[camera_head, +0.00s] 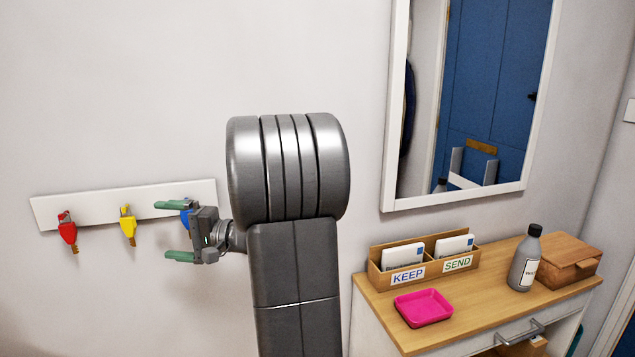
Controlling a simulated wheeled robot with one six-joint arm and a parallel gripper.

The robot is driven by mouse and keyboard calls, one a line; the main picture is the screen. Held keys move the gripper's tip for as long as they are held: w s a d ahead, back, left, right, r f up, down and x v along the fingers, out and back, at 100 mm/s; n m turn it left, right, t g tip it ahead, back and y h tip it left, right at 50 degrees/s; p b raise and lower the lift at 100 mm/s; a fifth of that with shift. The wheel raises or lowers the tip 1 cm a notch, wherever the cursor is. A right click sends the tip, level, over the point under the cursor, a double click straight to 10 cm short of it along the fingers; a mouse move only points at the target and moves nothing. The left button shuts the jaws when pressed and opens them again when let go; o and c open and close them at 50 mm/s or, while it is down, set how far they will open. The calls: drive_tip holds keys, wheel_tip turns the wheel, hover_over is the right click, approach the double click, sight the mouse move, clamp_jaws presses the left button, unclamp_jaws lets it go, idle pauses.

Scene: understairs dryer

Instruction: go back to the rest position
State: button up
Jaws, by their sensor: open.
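My gripper (178,231) is at the left of the head view, in front of the right part of a white key rail (90,207) on the wall. Its two green-tipped fingers are apart and point left. A blue key (187,217) hangs on the rail behind the gripper, partly hidden by it; I cannot tell whether they touch. A yellow key (128,225) and a red key (68,231) hang further left. My arm fills the middle of the view and hides part of the wall.
At the right stands a cabinet (470,318) with an open drawer. On it are a KEEP/SEND letter holder (376,277), a pink tray (423,307), a grey bottle (525,260) and a wooden box (569,262). A framed mirror (478,196) hangs above. The wall at upper left is bare.

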sight(128, 228)
drive_tip(key=a, duration=0.3)
drive_tip(key=a+p, duration=0.1)
drive_tip(key=a, duration=0.2)
drive_tip(key=w+a, duration=0.1)
drive_tip(key=a, duration=0.2)
drive_tip(key=shift+a, duration=0.3)
drive_tip(key=shift+s+d+r+p, duration=0.1)
drive_tip(key=shift+r+p, duration=0.05)
drive_tip(key=shift+p, duration=0.4)
drive_tip(key=shift+f+b, duration=0.2)
drive_tip(key=shift+b, duration=0.2)
